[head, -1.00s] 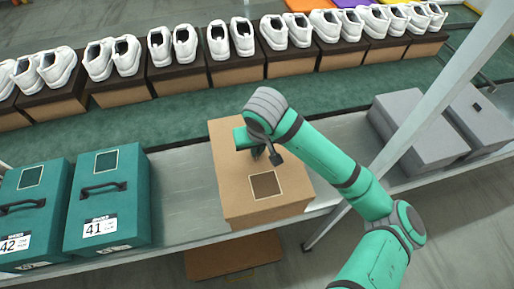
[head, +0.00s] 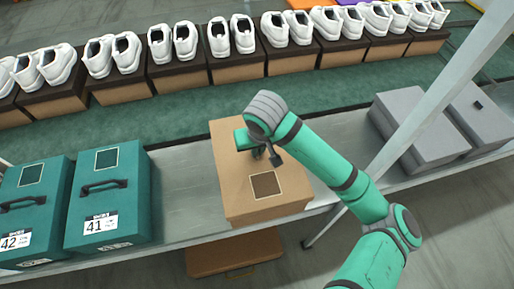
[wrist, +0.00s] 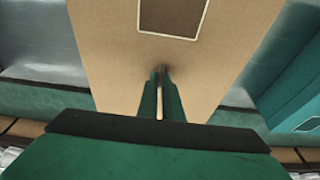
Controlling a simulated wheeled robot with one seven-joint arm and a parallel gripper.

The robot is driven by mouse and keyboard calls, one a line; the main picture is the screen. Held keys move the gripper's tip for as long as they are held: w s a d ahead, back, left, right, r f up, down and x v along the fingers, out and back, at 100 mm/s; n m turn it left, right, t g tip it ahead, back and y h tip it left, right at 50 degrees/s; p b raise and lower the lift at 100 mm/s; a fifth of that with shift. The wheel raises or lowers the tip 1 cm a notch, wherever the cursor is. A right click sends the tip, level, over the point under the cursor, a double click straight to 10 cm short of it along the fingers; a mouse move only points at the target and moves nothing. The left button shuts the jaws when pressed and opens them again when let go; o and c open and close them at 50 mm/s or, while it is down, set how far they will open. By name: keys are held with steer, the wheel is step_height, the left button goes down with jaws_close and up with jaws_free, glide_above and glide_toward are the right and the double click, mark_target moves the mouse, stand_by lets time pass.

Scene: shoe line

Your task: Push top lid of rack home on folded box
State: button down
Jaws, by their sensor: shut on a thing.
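The brown box (head: 245,190) stands closed on the grey rack shelf, with a dark outlined square on its flat top lid (head: 230,160). No gap under the lid can be made out. My gripper (head: 266,155) is down at the middle of the lid, behind the dark square. In the wrist view, the two green fingers of my gripper (wrist: 161,80) point at the tan lid (wrist: 105,50) and are close together. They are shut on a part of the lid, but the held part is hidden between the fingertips.
Teal boxes with handles (head: 110,195) stand to the left on the shelf (head: 185,190). Grey boxes (head: 415,135) lie to the right, behind a slanting pale post (head: 440,95). White shoes on boxes (head: 230,65) line the back. Another brown box (head: 235,255) shows below the shelf.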

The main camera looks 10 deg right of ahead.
steer(key=shift+f, duration=0.7)
steer(key=c, duration=1.8)
jaws_free()
steer(key=shift+c, duration=0.2)
steer(key=shift+r, duration=0.1)
steer(key=v, duration=1)
steer(key=shift+s+r, duration=0.15)
steer(key=shift+r, duration=0.2)
